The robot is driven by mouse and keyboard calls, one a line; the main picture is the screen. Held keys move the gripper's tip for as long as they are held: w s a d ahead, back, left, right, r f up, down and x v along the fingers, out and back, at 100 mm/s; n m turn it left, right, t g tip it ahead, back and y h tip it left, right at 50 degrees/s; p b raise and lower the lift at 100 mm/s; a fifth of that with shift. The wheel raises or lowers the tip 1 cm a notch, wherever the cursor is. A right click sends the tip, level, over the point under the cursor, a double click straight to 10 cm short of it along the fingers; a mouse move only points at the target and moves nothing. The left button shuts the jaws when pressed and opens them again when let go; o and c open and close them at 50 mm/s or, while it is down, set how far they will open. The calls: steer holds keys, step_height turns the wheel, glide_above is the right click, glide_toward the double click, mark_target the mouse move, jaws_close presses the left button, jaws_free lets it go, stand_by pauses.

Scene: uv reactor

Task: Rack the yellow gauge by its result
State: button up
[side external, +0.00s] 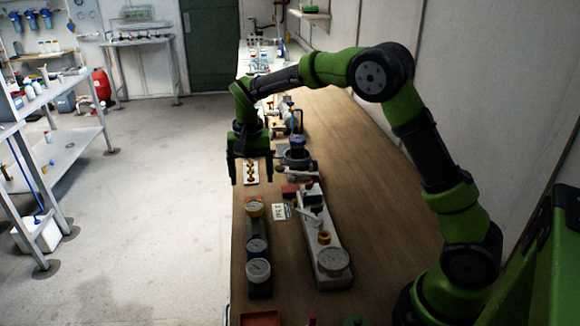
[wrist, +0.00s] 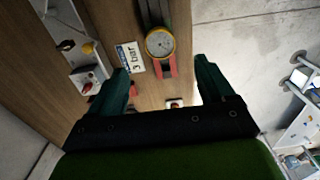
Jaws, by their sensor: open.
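The yellow gauge (side external: 255,209) sits at the far end of a dark narrow rack (side external: 257,228) on the bench. It has a round pale dial in a yellow rim. In the wrist view the yellow gauge (wrist: 160,43) appears dial up, ahead of and between my fingers. My gripper (side external: 249,178) is open and empty, above the bench and beyond the yellow gauge in the side view. Both fingers of my gripper (wrist: 160,78) show in the wrist view, apart from the gauge. A card reading "3 bar" (wrist: 131,57) lies beside the rack, also in the side view (side external: 281,212).
A grey manifold (side external: 318,240) with a larger gauge (side external: 333,262) stands to the right. A red tray (side external: 260,319) is at the near edge.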

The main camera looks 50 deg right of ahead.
step_height(320, 180, up, 8)
stand_by(0.5)
steer(key=s+a+r+n+t+y, duration=0.1)
steer(key=s+a+n+t, duration=0.1)
steer(key=s, duration=1)
steer(key=s+a+r+n+t+y, duration=0.1)
steer(key=s+t, duration=0.4)
steer(key=s, duration=0.8)
steer(key=shift+s+a+r+n, duration=0.15)
steer(key=shift+a+r+n, duration=0.25)
steer(key=shift+a+n, duration=0.55)
steer(key=shift+d, duration=0.1)
